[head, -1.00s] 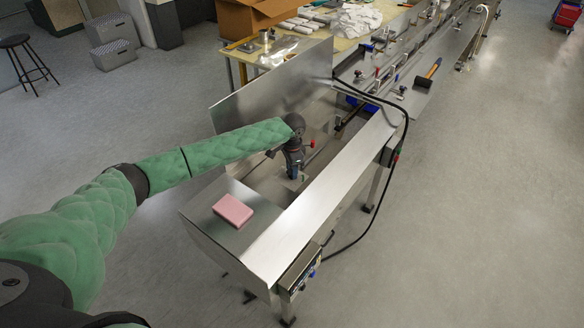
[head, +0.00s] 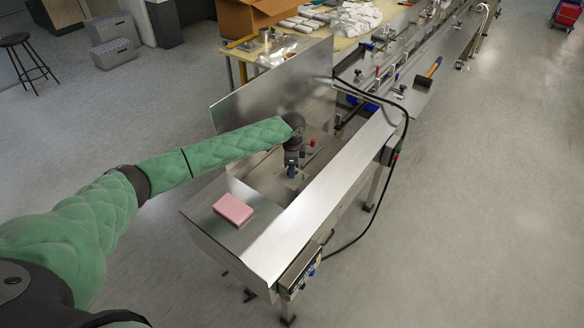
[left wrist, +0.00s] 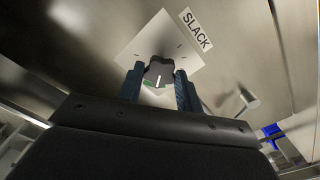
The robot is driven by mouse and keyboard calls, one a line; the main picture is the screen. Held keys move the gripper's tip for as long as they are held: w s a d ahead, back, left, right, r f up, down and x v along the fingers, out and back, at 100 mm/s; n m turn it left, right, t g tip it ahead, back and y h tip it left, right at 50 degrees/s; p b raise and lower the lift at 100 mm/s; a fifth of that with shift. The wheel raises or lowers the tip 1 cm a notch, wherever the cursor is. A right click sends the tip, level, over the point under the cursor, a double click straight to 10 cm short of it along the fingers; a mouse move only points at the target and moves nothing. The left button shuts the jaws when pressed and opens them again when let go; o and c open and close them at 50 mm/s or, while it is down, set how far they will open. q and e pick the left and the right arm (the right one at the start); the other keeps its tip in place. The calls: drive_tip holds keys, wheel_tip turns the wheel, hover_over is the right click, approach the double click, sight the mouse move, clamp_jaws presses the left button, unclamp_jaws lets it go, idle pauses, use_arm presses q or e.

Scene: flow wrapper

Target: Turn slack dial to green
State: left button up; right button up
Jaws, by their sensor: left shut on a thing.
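The slack dial (left wrist: 158,74) is a dark lobed knob with a white pointer line, on a pale square plate (left wrist: 165,40) beside a label reading SLACK (left wrist: 195,29). A small green patch (left wrist: 150,84) shows just by the knob's lower left edge in the left wrist view; the rest of the scale is mostly hidden. My left gripper (left wrist: 160,88) has its blue fingers on either side of the knob, shut on it. In the head view my left gripper (head: 291,170) reaches down inside the metal trough, and the dial is hidden there. My right gripper is not in view.
The steel machine (head: 330,180) has an upright panel (head: 270,90) behind my left arm and a wide front rail. A pink block (head: 233,209) lies on its near end. A black cable loops along the right side. A hammer (head: 429,73) lies farther along.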

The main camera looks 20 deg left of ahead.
use_arm(q)
drive_tip(key=shift+r, duration=0.1)
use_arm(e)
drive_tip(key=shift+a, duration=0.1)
use_arm(q)
drive_tip(key=o, duration=1)
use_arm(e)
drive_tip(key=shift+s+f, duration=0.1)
use_arm(q)
drive_tip(key=shift+r+b, duration=0.35)
drive_tip(key=shift+r, duration=0.05)
wheel_tip(320, 180, up, 6)
drive_tip(key=shift+f+b, duration=0.2)
drive_tip(key=shift+b, duration=0.85)
drive_tip(key=shift+r, duration=0.65)
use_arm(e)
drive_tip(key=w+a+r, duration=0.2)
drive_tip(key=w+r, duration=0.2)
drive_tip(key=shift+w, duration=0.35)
